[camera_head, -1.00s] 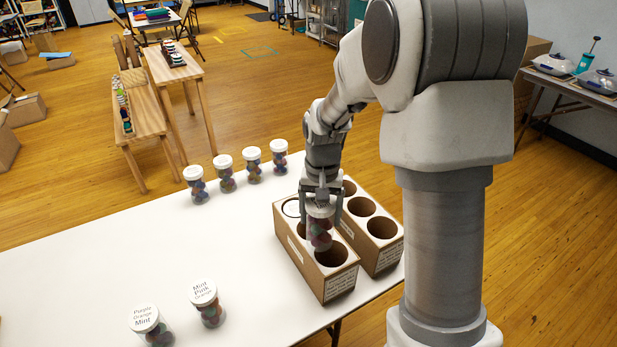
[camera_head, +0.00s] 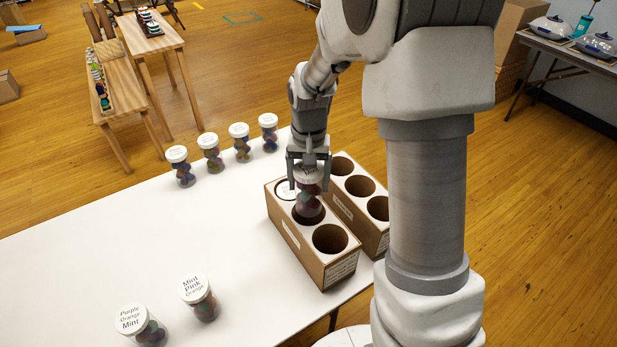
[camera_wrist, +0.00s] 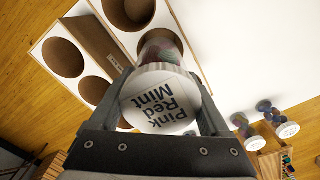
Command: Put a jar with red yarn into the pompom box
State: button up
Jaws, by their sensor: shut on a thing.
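My gripper (camera_head: 309,168) is shut on a clear jar (camera_head: 309,200) of dark reddish and greenish balls. Its white lid (camera_wrist: 160,98) reads Pink Red Mint in the wrist view. The jar is upright over the middle hole of the nearer cardboard box (camera_head: 312,262). I cannot tell whether its base is inside the hole. That box's back hole holds a white-lidded jar (camera_head: 285,189), and its front hole is empty. The second box (camera_head: 353,218) stands close on the right with open holes. The box labels are too small to read.
Several lidded jars (camera_head: 181,166) stand in a row at the white table's (camera_head: 130,235) far edge. A Purple Orange Mint jar (camera_head: 141,325) and a Mint Pink Orange jar (camera_head: 199,298) stand at the front. The table between them is clear.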

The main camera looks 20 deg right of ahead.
aim_at(309, 207)
notch_tip(309, 207, down, 8)
jog(key=b, duration=0.5)
jog(key=shift+s+f, duration=0.15)
jog(key=shift+f, duration=0.1)
jog(key=o, duration=1.3)
jog(key=shift+s+f, duration=0.1)
jog(key=shift+f, duration=0.05)
jog(key=shift+c, duration=0.2)
notch_tip(309, 207, up, 18)
jog(key=shift+r+p, duration=0.25)
jog(key=shift+p, duration=0.85)
